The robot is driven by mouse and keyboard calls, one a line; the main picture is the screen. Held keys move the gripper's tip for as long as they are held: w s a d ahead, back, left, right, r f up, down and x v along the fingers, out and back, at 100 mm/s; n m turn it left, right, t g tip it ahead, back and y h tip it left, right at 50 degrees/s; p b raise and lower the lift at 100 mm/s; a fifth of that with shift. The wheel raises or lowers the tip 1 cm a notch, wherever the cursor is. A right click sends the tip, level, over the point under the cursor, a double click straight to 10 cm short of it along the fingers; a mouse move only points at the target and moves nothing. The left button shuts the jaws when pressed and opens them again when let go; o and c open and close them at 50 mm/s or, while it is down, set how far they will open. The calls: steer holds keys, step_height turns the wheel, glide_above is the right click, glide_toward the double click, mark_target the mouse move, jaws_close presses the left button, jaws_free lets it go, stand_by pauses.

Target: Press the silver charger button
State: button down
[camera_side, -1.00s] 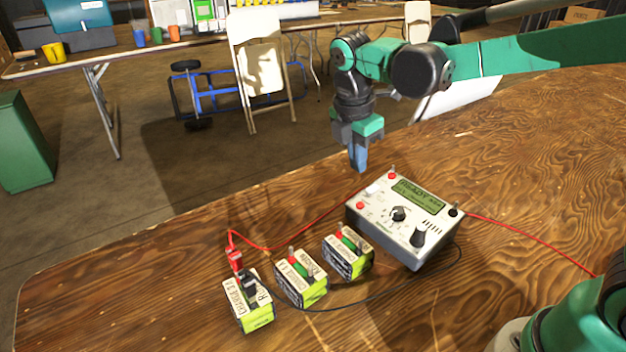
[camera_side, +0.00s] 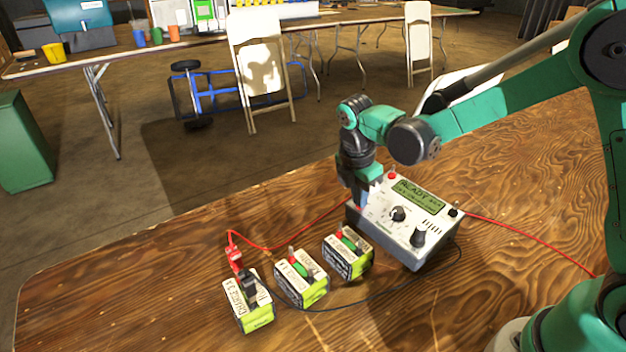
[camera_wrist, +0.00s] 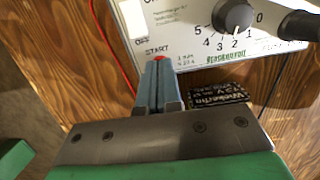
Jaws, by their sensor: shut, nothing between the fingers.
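My gripper (camera_side: 361,205) is shut and empty, pointing down at the charger's left corner. In the wrist view the shut blue fingertips (camera_wrist: 158,68) are right beside a red spot (camera_wrist: 159,58) under the word START. The fingers partly cover that spot, and I cannot tell whether they touch it. A pale silver-white switch or button (camera_wrist: 134,18) lies just beyond, above the OFF label. In the side view my gripper hides most of this corner.
Three batteries stand in front of the charger: a left one (camera_side: 250,312), a middle one (camera_side: 304,285) and a right one (camera_side: 350,261). Red (camera_side: 235,256) and black clips sit on the left battery. A red cable (camera_side: 285,245) runs behind them. The charger's knobs (camera_side: 398,214) stand up.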

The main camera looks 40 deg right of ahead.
steer(key=shift+d+f, duration=0.2)
steer(key=shift+f, duration=0.5)
step_height(320, 180, up, 9)
steer(key=a, duration=0.1)
steer(key=shift+a, duration=0.4)
stand_by(0.3)
steer(key=s+r+m+t+y, duration=0.1)
steer(key=s+m+t, duration=0.6)
steer(key=m, duration=1.1)
steer(key=shift+s+d+r+y, duration=0.35)
steer(key=shift+s+y, duration=0.15)
steer(key=shift+s, duration=0.75)
